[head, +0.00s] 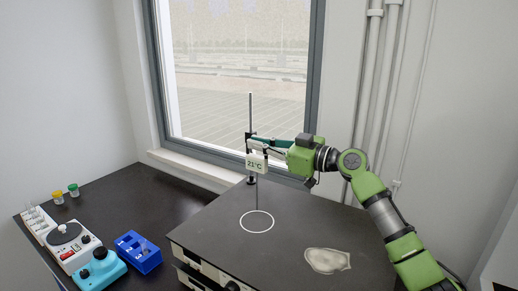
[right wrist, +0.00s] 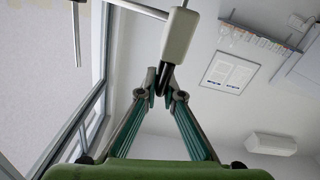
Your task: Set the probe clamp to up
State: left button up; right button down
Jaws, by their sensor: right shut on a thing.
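The probe clamp is on a thin upright stand rod (head: 250,115) at the back of the dark platform. Its white display box (head: 256,162) reads 21°C, and a thin probe hangs from it above the white circle (head: 257,221). My right gripper (head: 262,146) reaches in from the right at the box's height, fingers by the clamp. In the right wrist view the fingertips (right wrist: 165,82) are closed around the dark part (right wrist: 166,75) of the clamp below the pale box (right wrist: 180,35). Exactly how the clamp meets the rod is too small to tell. My left gripper is out of view.
On the dark counter at left stand a blue rack (head: 139,253), a teal device (head: 98,270), a white device (head: 68,239) and two small capped vials. A window is behind the stand.

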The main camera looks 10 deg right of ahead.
notch_tip(320, 180, up, 12)
jog(key=p, duration=0.2)
jog(key=shift+r+p, duration=0.15)
jog(key=shift+p, duration=0.25)
jog(key=shift+d, duration=0.1)
jog(key=c, duration=2.2)
grip_release()
jog(key=shift+r, duration=0.1)
jog(key=shift+f, duration=0.2)
jog(key=shift+f, duration=0.1)
jog(key=v, duration=1.2)
jog(key=shift+s, duration=0.1)
